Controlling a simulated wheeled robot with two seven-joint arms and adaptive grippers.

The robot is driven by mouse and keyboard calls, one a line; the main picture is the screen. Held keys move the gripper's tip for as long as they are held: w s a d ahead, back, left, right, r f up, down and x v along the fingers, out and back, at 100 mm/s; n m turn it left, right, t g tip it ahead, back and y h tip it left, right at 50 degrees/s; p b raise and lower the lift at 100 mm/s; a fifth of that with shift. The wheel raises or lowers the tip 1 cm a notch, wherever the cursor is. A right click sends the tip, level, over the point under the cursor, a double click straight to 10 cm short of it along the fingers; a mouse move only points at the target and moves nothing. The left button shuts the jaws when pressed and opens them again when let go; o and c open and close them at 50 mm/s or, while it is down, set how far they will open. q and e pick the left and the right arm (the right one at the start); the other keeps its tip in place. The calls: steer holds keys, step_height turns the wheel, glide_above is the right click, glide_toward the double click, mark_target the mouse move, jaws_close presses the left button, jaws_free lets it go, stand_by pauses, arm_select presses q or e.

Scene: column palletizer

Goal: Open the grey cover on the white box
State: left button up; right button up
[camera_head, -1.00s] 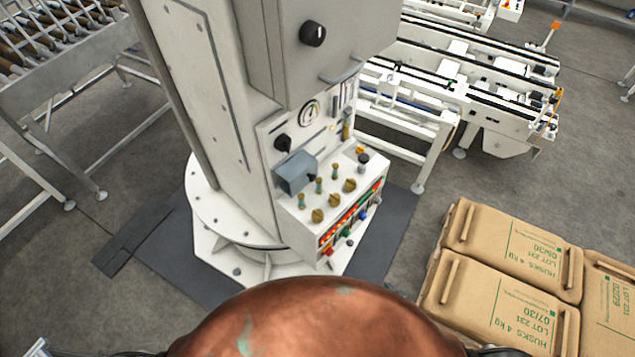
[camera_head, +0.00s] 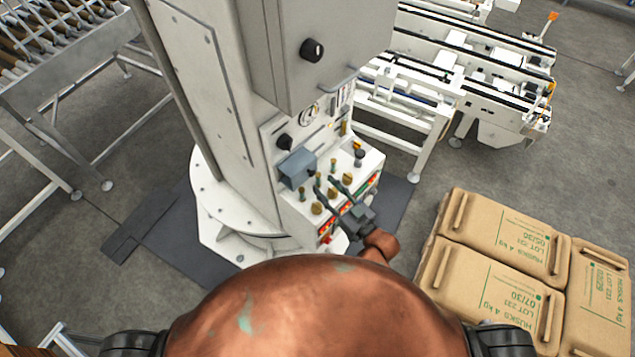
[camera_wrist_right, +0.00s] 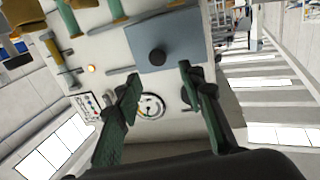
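The grey cover (camera_head: 297,168) is a small blue-grey block on the white box (camera_head: 291,210), at the foot of the white column. It looks closed. In the right wrist view the cover (camera_wrist_right: 186,47) shows a round black knob on its face. My right gripper (camera_head: 327,184) is over the box's front, right of the cover in the head view. In the wrist view its two green-black fingers (camera_wrist_right: 160,75) are spread apart below the cover, with nothing between them. I cannot tell the exact gap to the cover. My left gripper is out of view.
Brass valves (camera_head: 317,208), a black knob (camera_head: 285,143) and a gauge (camera_head: 309,113) crowd round the cover. A grey cabinet (camera_head: 320,50) hangs above. Cardboard packs (camera_head: 490,292) stand at the right. A conveyor (camera_head: 470,80) is behind.

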mark_target(313, 173)
steer(key=shift+p+x, duration=0.55)
steer(key=shift+x, duration=2.05)
steer(key=shift+c, duration=0.5)
jaws_close()
